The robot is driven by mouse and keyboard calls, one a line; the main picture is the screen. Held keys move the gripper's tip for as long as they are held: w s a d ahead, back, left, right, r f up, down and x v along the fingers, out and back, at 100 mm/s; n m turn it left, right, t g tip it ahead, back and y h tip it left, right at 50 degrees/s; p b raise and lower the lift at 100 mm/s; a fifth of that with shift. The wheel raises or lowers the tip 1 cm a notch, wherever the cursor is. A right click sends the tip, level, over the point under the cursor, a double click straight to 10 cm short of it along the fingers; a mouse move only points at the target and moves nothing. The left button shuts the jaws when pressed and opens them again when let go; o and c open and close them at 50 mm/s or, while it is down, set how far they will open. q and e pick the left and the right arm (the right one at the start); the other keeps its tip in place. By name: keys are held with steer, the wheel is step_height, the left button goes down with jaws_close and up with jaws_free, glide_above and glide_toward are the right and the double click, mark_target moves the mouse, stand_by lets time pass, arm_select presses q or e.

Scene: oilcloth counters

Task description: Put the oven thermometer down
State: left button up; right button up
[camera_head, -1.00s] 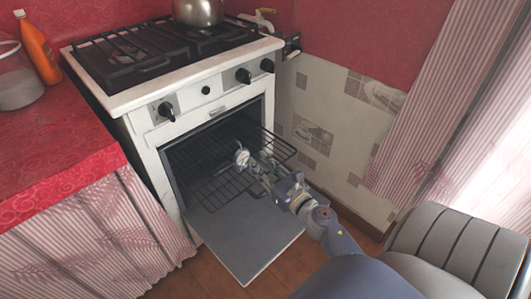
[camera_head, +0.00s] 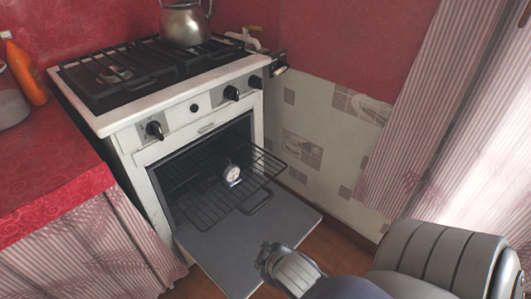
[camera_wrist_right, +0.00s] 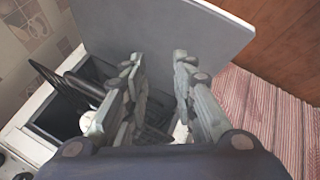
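The oven thermometer (camera_head: 232,175), a small round white dial, stands on the pulled-out wire rack (camera_head: 200,205) of the open oven. Nothing holds it. My right gripper (camera_head: 264,257) is apart from it, nearer the camera, over the front of the lowered oven door (camera_head: 235,255). In the right wrist view the fingers (camera_wrist_right: 158,80) are spread open. My left gripper is not in view.
The stove (camera_head: 205,105) has a metal kettle (camera_head: 186,24) on top. A red counter (camera_head: 45,165) with an orange bottle (camera_head: 26,68) is at left. The tiled wall (camera_head: 320,120) bounds the right side. In the wrist view a striped cloth (camera_wrist_right: 265,115) lies at right.

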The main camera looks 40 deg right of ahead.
steer(key=s+a+f+m+g+y, duration=0.1)
steer(key=s+a+m+g+y, duration=0.1)
steer(key=s+a, duration=0.5)
steer(key=shift+s+a+m+g+y, duration=0.3)
steer(key=shift+s+m+g+y, duration=0.1)
steer(key=shift+m+g, duration=0.3)
steer(key=shift+w, duration=0.15)
